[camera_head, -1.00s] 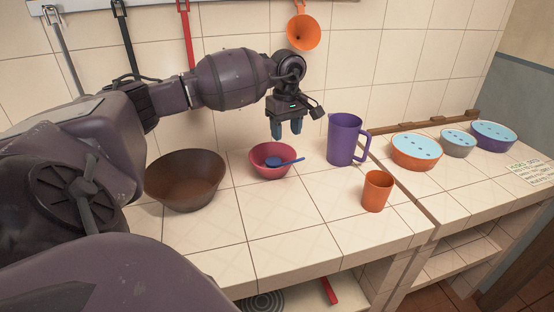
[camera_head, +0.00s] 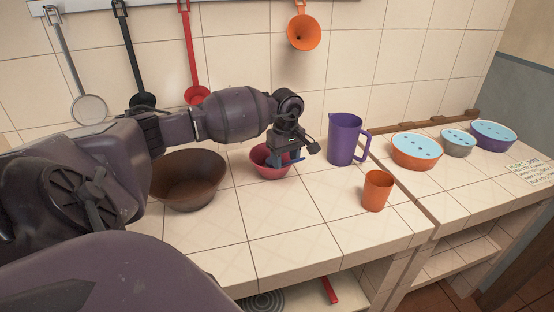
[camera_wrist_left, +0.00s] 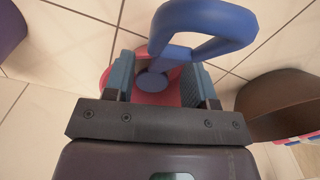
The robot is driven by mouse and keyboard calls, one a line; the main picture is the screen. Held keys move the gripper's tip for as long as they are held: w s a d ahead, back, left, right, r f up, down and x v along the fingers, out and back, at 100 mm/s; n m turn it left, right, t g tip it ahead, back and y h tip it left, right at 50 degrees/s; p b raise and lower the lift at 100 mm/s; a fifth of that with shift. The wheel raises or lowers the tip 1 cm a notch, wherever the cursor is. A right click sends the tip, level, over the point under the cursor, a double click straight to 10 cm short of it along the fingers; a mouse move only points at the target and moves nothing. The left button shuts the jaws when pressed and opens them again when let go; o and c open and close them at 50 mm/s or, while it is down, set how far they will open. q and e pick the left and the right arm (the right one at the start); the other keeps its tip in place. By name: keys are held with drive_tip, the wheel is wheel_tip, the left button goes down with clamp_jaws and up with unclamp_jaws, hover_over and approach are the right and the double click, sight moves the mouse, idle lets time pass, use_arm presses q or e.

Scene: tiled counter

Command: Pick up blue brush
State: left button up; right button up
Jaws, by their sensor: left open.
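The blue brush (camera_wrist_left: 210,22) leans in a small pink-red bowl (camera_head: 268,163) on the counter, its looped handle rising past the rim. In the left wrist view, its shaft runs down between my fingers to a round end in the bowl (camera_wrist_left: 150,97). My left gripper (camera_head: 287,159) is low over the bowl's right side. It also shows in the left wrist view (camera_wrist_left: 160,77), open, with one finger on each side of the brush. Contact with the brush cannot be told. In the head view, my gripper hides most of the brush. My right gripper is not in view.
A brown bowl (camera_head: 187,183) stands left of the pink one. A purple jug (camera_head: 344,140) and an orange cup (camera_head: 377,191) stand to the right. Lidded bowls (camera_head: 416,155) are farther right. Utensils hang on the wall behind. The counter's front is clear.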

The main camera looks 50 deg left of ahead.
use_arm(q)
drive_tip(key=shift+f, duration=0.1)
idle(0.4)
clamp_jaws()
